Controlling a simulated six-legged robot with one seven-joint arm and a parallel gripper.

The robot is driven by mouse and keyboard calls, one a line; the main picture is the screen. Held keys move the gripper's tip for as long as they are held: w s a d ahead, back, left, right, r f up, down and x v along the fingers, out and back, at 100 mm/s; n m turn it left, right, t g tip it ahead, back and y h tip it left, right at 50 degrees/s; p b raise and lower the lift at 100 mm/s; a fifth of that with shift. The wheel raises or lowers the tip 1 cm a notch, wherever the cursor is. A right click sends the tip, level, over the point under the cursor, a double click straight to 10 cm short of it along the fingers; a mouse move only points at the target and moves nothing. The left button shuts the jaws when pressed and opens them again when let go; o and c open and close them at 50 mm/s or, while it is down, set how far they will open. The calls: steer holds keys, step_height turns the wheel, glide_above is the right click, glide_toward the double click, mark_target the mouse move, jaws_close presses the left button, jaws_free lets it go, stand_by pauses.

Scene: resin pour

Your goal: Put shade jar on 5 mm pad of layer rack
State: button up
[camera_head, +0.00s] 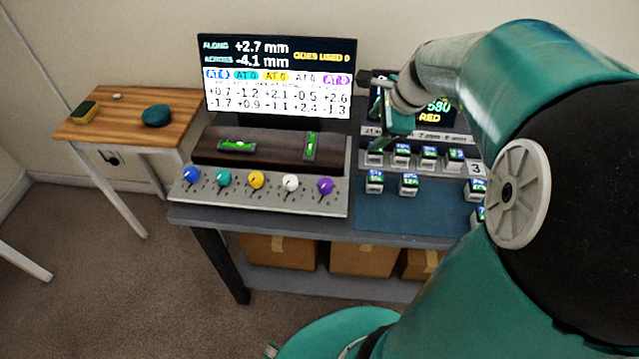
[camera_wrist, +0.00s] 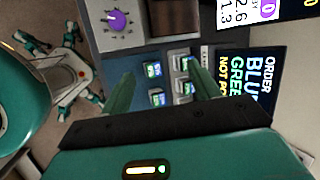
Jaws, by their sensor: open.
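The layer rack (camera_head: 420,137) is a grey stepped stand at the right of the bench, with mm labels; "7 mm" and "6 mm" are partly readable, and I cannot make out the 5 mm pad. Several small jars with lit labels stand in a row along it, one of them a jar (camera_head: 402,153). More stand in front on the blue mat, such as a jar (camera_head: 374,181) and another jar (camera_head: 409,183). I cannot tell which is the shade jar. My gripper (camera_head: 397,125) is open and empty above the rack's left end; in the wrist view its fingers (camera_wrist: 160,88) straddle several jars.
Left of the rack stand a panel of coloured knobs (camera_head: 256,198), a dark board with two green levels (camera_head: 237,147) and a screen (camera_head: 278,78). Another screen (camera_wrist: 262,80) stands behind the rack. A wooden side table (camera_head: 130,120) is at left. My arm hides the rack's right end.

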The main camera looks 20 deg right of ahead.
steer(key=s+a+r+n, duration=0.2)
steer(key=s+a+n, duration=0.4)
steer(key=a+n, duration=0.3)
steer(key=s+a+r+n+h, duration=0.1)
steer(key=s+a+r+n, duration=0.1)
steer(key=s+a+n, duration=0.5)
steer(key=a+n, duration=0.3)
steer(key=n, duration=0.3)
steer(key=shift+a+r+n, duration=0.25)
steer(key=shift+n, duration=0.05)
steer(key=shift+c, duration=0.4)
